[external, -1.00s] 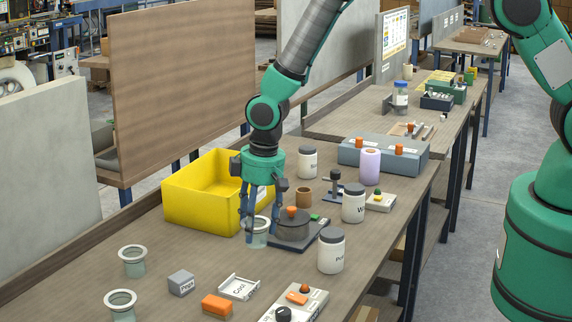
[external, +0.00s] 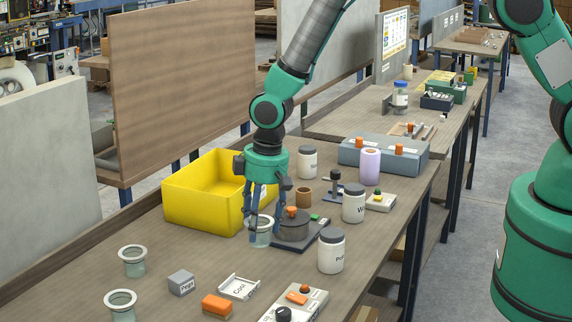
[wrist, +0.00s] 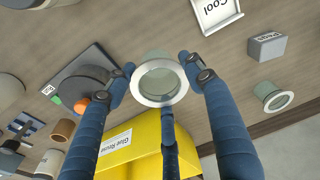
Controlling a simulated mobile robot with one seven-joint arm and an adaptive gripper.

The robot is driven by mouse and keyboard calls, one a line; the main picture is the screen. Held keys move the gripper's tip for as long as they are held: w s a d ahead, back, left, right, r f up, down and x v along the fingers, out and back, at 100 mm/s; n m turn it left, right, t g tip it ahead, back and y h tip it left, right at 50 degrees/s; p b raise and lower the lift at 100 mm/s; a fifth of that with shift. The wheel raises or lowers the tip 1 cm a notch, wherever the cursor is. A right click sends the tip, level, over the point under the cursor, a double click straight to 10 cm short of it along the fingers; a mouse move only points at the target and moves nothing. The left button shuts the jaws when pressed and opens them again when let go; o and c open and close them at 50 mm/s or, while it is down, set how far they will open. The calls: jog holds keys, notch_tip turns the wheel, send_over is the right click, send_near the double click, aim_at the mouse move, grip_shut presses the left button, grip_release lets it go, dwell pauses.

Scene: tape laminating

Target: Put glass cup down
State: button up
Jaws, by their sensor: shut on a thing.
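A clear glass cup with a pale rim (external: 261,234) is between the blue fingers of my gripper (external: 260,222), just left of the dark round device with an orange knob (external: 292,222). In the wrist view the cup (wrist: 160,82) sits between the fingertips of my gripper (wrist: 163,75), which are shut on it. Its rim faces the camera, so it is upright. Whether its base touches the table is hard to tell. Two similar glass cups stand at the front left, one at the rear (external: 132,261) and one nearer (external: 121,304).
A yellow bin (external: 200,195) stands behind and left of my gripper. White jars with dark lids (external: 331,250) (external: 353,203) are to the right. A grey block (external: 181,282), an orange block (external: 217,306) and a white tray (external: 239,287) lie in front. Bare tabletop (external: 200,250) lies between.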

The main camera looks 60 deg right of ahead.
notch_tip(320, 180, up, 11)
jog(key=w+d+b, duration=0.5)
jog(key=w+d, duration=0.3)
jog(key=w, duration=0.2)
jog(key=w+d+b, duration=0.6)
jog(key=w+d, duration=0.1)
jog(key=w, duration=0.4)
jog(key=shift+m, duration=0.4)
jog(key=shift+s+f+p, duration=0.1)
jog(key=shift+f+p, duration=0.2)
jog(key=shift+f, duration=2.45)
jog(key=shift+f+b, duration=0.35)
jog(key=shift+f, duration=2.8)
jog(key=shift+f, duration=1.85)
